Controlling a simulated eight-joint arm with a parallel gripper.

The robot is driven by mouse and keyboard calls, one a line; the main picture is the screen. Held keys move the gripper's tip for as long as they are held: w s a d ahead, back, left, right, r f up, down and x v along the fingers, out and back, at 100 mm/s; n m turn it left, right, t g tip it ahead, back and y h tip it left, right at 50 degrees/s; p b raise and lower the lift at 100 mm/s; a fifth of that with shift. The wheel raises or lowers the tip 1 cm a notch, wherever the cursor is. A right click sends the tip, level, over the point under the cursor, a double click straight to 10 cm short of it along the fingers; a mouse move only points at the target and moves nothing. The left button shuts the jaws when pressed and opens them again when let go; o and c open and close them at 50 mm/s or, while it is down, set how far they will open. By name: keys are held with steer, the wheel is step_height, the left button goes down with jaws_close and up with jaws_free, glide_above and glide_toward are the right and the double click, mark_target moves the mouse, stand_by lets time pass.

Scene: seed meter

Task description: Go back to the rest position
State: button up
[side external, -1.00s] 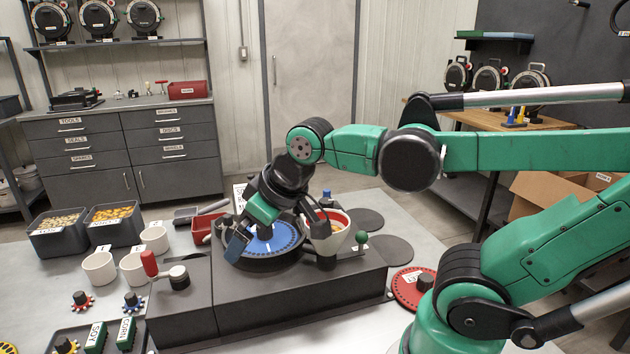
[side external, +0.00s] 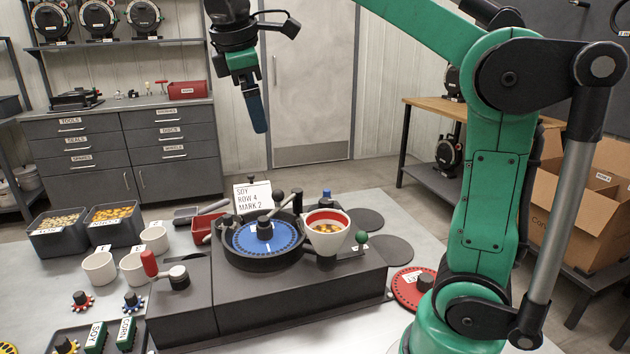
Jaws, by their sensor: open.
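My gripper (side external: 254,100) is raised high above the table, pointing down, with nothing seen in it. It is open, though from this side its fingers overlap. Below it, well apart, stands the dark seed meter (side external: 290,290) with a blue disc (side external: 264,238) in its round housing. A white hopper cup (side external: 326,232) with a red inner band and orange-yellow contents sits at the meter's right. A card (side external: 253,196) reading SOY ROW 4 MARK 2 stands behind the disc.
A red-handled crank (side external: 150,264) is at the meter's left. White cups (side external: 99,268), seed bins (side external: 116,224), and a red disc (side external: 412,288) lie around the table. The air around my gripper is clear. A cabinet (side external: 120,150) stands behind at left.

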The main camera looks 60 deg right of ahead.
steer(key=x, duration=0.6)
steer(key=shift+f, duration=0.25)
steer(key=shift+d, duration=0.1)
stand_by(0.3)
